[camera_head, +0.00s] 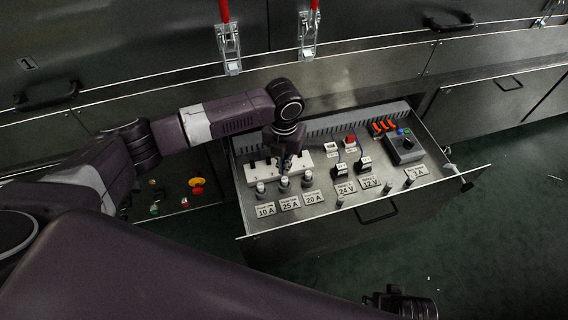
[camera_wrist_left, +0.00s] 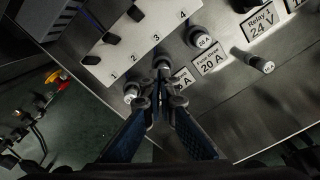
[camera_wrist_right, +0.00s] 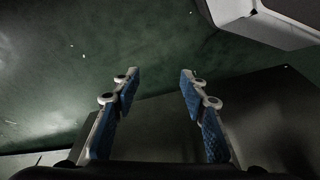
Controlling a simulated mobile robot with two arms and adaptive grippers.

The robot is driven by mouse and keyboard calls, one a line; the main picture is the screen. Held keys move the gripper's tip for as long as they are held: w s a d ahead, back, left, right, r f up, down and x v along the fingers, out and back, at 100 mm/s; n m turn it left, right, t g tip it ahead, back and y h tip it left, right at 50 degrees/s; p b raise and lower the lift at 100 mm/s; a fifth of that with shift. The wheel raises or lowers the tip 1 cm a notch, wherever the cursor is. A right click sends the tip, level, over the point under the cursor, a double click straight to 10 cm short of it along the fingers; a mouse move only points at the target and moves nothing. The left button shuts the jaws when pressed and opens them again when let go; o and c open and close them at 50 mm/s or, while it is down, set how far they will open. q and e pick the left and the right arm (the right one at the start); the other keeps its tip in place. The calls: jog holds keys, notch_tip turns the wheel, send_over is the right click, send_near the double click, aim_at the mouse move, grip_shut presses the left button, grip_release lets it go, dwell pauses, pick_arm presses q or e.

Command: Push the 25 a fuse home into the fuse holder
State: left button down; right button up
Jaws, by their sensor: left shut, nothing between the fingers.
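The 25 A fuse (camera_head: 284,182) is a small upright cylinder with a pale top, the middle of three behind the 10 A, 25 A and 20 A labels. In the left wrist view the cylinder (camera_wrist_left: 163,63) stands just beyond my fingertips. My left gripper (camera_wrist_left: 157,90) is shut and empty, pointing down near it; contact cannot be told. The white strip (camera_wrist_left: 124,66), numbered 1 to 4 with black pieces, lies behind the cylinders; whether it is the fuse holder is unclear. How deep the fuse sits cannot be told. My right gripper (camera_wrist_right: 160,77) is open and empty, away from the drawer.
The 10 A fuse (camera_wrist_left: 131,93) and 20 A fuse (camera_wrist_left: 200,38) stand close on either side. Relays (camera_head: 340,170) and a grey box with a knob (camera_head: 403,147) are farther right in the open drawer (camera_head: 400,200).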

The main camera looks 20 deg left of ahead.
aim_at(284, 177)
pick_arm(q)
jog(key=shift+r, duration=0.2)
pick_arm(e)
jog(key=shift+s+f, duration=0.1)
jog(key=shift+f, duration=0.35)
pick_arm(q)
notch_tip(284, 177, up, 12)
jog(key=shift+f, duration=0.1)
